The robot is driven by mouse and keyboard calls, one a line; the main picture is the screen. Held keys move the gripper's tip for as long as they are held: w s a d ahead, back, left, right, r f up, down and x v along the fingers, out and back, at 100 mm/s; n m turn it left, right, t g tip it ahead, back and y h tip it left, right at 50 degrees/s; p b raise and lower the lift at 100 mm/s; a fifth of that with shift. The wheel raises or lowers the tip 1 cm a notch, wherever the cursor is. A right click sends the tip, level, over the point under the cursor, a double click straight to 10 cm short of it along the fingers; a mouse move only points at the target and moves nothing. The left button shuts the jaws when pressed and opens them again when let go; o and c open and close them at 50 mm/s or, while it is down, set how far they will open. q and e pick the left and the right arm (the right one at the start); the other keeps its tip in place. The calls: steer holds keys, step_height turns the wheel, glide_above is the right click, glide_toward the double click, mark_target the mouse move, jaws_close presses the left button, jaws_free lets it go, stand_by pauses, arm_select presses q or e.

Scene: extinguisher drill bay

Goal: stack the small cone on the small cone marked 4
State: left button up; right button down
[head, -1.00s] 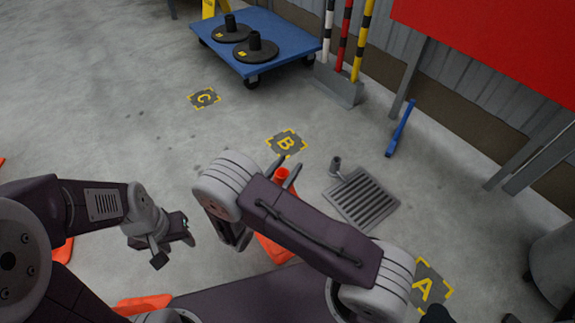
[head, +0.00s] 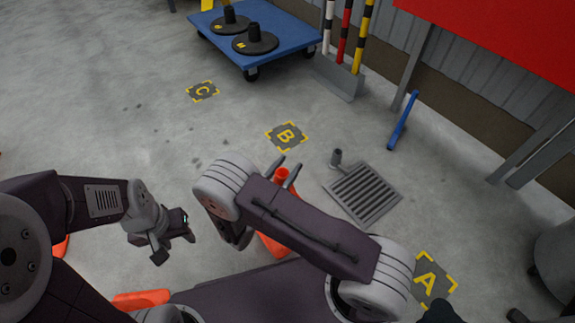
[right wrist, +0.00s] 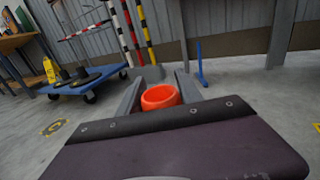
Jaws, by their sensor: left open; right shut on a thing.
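My right gripper (head: 285,172) is shut on an orange small cone (head: 281,174). In the head view its tip shows between the fingers and its lower body shows partly behind my arm. In the right wrist view the cone's round orange top (right wrist: 160,97) sits between the fingers. My left gripper (head: 176,250) is open and empty, low over the floor on the left. Orange pieces, probably other cones, show at the lower left (head: 141,300) and behind my left arm (head: 60,248). They are mostly hidden, and no mark 4 is readable.
A blue cart (head: 290,45) with black post bases (head: 256,40) stands at the back, beside a rack of striped posts (head: 345,78). Floor marks A (head: 433,280), B (head: 287,136) and C (head: 203,91) are bare. A drain grate (head: 363,193) lies right of centre.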

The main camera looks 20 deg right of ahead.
steer(key=shift+f+b, duration=1.5)
steer(key=shift+f, duration=0.85)
steer(key=c, duration=0.7)
jaws_free()
steer(key=shift+r, duration=0.1)
steer(key=p+v, duration=0.5)
steer(key=v, duration=0.4)
